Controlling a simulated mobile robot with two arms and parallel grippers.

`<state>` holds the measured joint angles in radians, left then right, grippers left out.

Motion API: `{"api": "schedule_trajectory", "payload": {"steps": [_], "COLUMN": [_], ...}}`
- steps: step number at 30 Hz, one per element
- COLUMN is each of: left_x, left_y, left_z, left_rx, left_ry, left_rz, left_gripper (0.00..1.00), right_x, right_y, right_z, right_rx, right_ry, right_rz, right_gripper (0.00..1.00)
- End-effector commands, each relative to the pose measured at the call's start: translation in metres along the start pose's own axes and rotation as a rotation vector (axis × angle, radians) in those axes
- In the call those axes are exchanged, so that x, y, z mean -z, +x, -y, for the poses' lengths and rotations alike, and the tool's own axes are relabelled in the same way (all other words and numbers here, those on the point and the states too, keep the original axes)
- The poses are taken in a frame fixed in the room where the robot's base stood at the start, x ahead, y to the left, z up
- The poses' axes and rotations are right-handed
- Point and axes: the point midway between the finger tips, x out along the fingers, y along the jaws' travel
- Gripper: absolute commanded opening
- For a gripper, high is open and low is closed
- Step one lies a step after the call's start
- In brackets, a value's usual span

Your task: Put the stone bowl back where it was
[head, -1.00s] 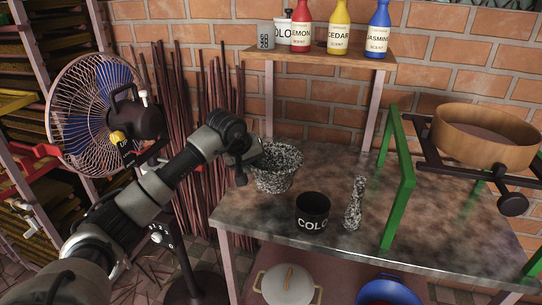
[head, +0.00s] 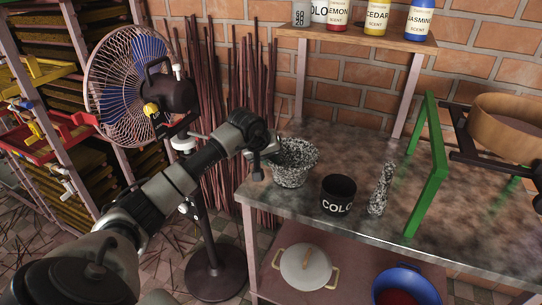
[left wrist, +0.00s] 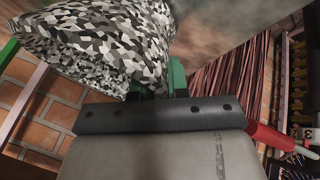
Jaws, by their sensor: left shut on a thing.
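The stone bowl (head: 293,165), speckled black, white and grey, is upright at the back left of the metal table (head: 440,238). I cannot tell whether its base touches the tabletop. My left gripper (head: 270,152) is shut on its left rim. In the left wrist view the bowl (left wrist: 95,40) fills the upper left, and the green fingertips (left wrist: 165,80) are at its edge, partly hidden.
A black cup (head: 338,195) and a speckled pestle (head: 380,190) stand right of the bowl. A green frame (head: 430,170) is farther right. Scent bottles (head: 377,18) stand on a shelf above. A fan (head: 130,85) and incense sticks (head: 225,120) are at the left.

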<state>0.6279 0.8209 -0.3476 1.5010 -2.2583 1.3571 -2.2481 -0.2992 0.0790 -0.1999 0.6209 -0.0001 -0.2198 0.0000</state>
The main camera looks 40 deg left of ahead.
Motion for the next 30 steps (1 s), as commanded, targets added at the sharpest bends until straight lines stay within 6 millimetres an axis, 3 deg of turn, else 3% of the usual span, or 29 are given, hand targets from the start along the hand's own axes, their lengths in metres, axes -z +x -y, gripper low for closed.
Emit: {"api": "schedule_trajectory", "payload": {"steps": [1,2,6,17,20,30], "left_x": [0.002,0.000,0.000,0.001,0.002,0.001], "left_y": [-0.002,0.001,0.001,-0.004,-0.017,-0.088], "left_z": [-0.002,0.000,0.000,0.000,0.000,0.001], "left_rx": [-0.008,0.000,0.000,0.000,0.000,0.002], "left_ry": [-0.001,0.000,0.000,0.001,0.002,0.001], "left_rz": [-0.008,0.000,0.000,-0.001,-0.004,-0.004], "left_gripper": [0.00,0.20,0.41,0.41,0.41,0.41], "right_x": [-0.001,-0.001,-0.001,-0.001,-0.001,-0.002], "right_y": [0.001,0.001,0.001,0.000,0.000,0.002], "right_z": [-0.001,-0.001,-0.002,-0.002,-0.002,-0.002], "right_rx": [-0.001,-0.002,-0.002,-0.002,-0.002,-0.002], "right_ry": [-0.001,-0.001,-0.001,-0.001,-0.001,-0.001], "right_rz": [0.000,0.001,0.001,0.002,0.002,0.003], "right_gripper": [0.43,0.43,0.43,0.43,0.43,0.43]}}
